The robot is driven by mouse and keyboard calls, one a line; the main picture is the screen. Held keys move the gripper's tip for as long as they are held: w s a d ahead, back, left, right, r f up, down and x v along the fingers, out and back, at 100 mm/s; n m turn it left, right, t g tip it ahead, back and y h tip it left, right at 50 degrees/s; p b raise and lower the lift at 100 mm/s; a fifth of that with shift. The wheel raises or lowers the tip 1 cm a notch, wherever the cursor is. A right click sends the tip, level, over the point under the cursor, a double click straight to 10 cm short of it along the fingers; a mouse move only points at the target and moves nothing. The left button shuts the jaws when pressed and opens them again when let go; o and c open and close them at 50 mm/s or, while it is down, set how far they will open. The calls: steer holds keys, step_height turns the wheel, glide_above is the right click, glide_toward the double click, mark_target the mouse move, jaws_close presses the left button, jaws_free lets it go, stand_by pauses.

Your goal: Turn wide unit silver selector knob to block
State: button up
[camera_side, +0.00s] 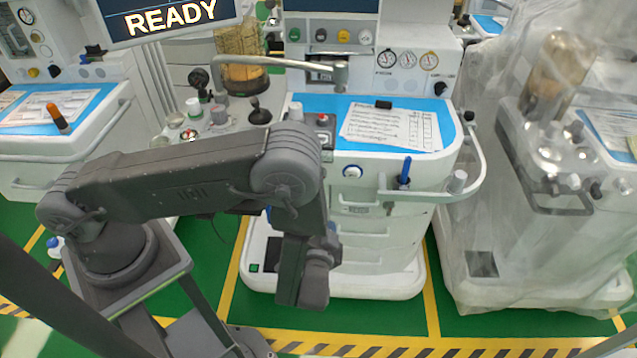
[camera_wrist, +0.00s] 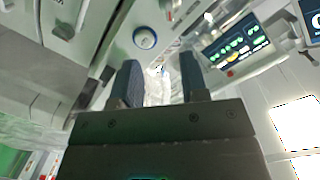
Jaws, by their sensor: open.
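The wide unit (camera_side: 390,187) is the white cart with a blue top in the middle of the side view. I cannot tell for certain which knob is the selector, and no block mark can be read. My gripper (camera_wrist: 160,82) is open and empty, with a gap between its two dark fingers. In the side view my wrist hangs in front of the cart's lower front, and the fingers are hidden.
A curved white rail (camera_side: 480,160) rounds the cart's right corner. A blue-handled item (camera_side: 405,172) stands at the front edge. A plastic-covered cart (camera_side: 560,190) stands to the right and another white cart (camera_side: 60,140) to the left.

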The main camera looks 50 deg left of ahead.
steer(key=w+a+y, duration=0.1)
steer(key=w+a, duration=0.7)
steer(key=a, duration=0.2)
steer(key=shift+w+a+f+m+t, duration=0.2)
steer(key=shift+w+f+m+t, duration=0.05)
steer(key=shift+m+t, duration=0.05)
jaws_close()
